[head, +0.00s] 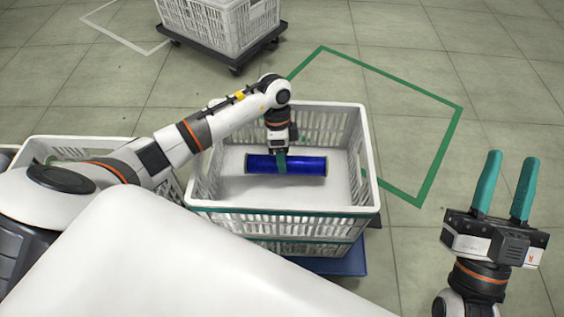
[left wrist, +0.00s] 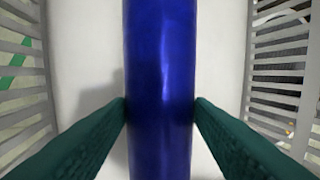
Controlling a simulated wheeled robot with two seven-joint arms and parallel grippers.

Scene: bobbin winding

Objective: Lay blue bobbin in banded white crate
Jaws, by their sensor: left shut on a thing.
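The blue bobbin (head: 308,166) is a long blue cylinder with dark ends, lying level inside the banded white crate (head: 285,209). The crate has slatted walls and a green band. My left gripper (head: 281,168) reaches down into the crate and is shut on the bobbin's middle. In the left wrist view the bobbin (left wrist: 160,70) runs between the two green fingers, with the white crate floor behind it. I cannot tell whether the bobbin touches the floor. My right gripper (head: 506,190) is open and empty, outside the crate at the right.
Another white crate (head: 80,150) stands at the left, partly behind my arm. A further crate (head: 222,25) sits on a dark dolly at the back. A blue base (head: 345,264) shows under the banded crate. Green floor tape (head: 440,145) outlines free floor at the right.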

